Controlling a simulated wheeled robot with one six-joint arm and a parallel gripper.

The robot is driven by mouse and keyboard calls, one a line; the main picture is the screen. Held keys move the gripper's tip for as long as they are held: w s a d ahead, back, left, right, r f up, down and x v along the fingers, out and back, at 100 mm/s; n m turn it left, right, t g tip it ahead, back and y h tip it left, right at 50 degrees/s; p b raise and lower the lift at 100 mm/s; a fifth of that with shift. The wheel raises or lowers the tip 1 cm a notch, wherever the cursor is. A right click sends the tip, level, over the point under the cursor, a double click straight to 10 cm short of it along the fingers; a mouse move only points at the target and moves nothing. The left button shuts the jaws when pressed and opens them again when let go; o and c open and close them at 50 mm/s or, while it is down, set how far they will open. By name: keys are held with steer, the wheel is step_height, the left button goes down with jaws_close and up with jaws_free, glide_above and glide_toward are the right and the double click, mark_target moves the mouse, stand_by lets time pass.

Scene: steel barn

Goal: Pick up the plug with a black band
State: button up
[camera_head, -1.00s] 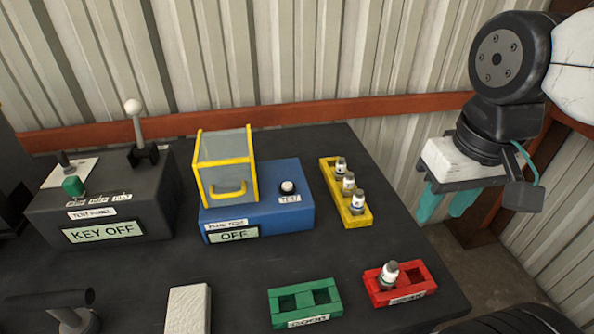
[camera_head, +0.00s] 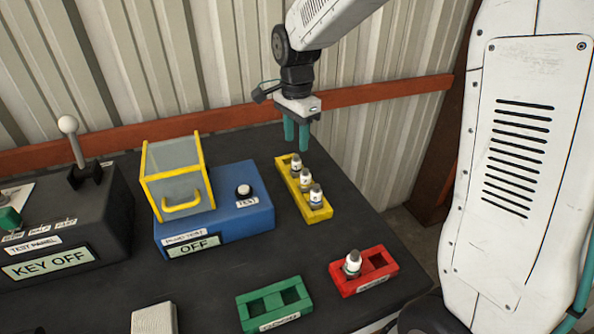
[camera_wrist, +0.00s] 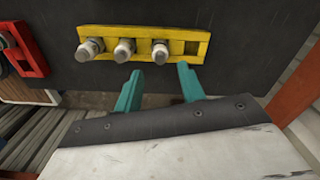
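Three white plugs with grey tops stand upright in a yellow rack (camera_head: 318,214): a back plug (camera_head: 296,164), a middle plug (camera_head: 305,180) and a front plug (camera_head: 316,195). A fourth plug (camera_head: 352,263) stands in the left slot of a red rack (camera_head: 346,287). The band colours are too small to tell, so I cannot say which has a black band. My gripper (camera_head: 296,138) is open and empty, above the yellow rack's far end. In the wrist view, its teal fingers (camera_wrist: 160,78) are apart, just below the yellow rack (camera_wrist: 194,36) and its rightmost plug (camera_wrist: 160,52).
A blue test box (camera_head: 232,222) with a yellow-framed clear cover (camera_head: 178,170) stands left of the yellow rack. A green rack (camera_head: 275,305) with empty slots lies in front. A dark key panel (camera_head: 95,225) with a lever is at left. The corrugated wall is close behind.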

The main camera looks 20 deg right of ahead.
mark_target(296, 155)
steer(key=shift+w+f, duration=0.15)
steer(key=shift+f, duration=0.3)
step_height(296, 155, down, 7)
steer(key=shift+f, duration=0.1)
steer(key=c, duration=0.7)
